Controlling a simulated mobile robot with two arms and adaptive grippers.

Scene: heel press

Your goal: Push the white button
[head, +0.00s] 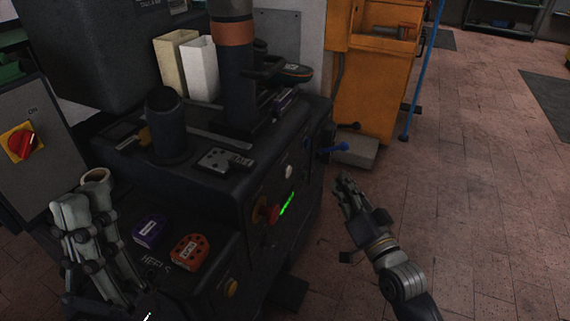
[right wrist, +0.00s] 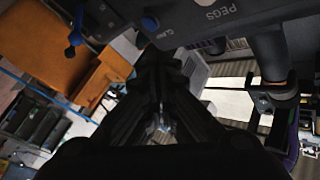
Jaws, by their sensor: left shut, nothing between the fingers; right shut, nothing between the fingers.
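The white button (head: 289,172) is a small round knob on the front panel of the dark press (head: 225,185), above a red knob (head: 273,213) and a lit green strip. My right gripper (head: 344,186) is shut and empty, in the air to the right of the panel, apart from the button. Its dark fingers (right wrist: 160,60) also show in the right wrist view, where I cannot make out the white button. My left gripper (head: 82,208) is shut and empty over the left side of the press's lower shelf, far from the button.
Blue-knobbed levers (head: 340,146) stick out of the press near my right gripper. A purple block (head: 149,231) and an orange-red block (head: 190,250) lie on the lower shelf. A yellow button (head: 231,288) sits low in front. The floor (head: 490,190) at right is clear.

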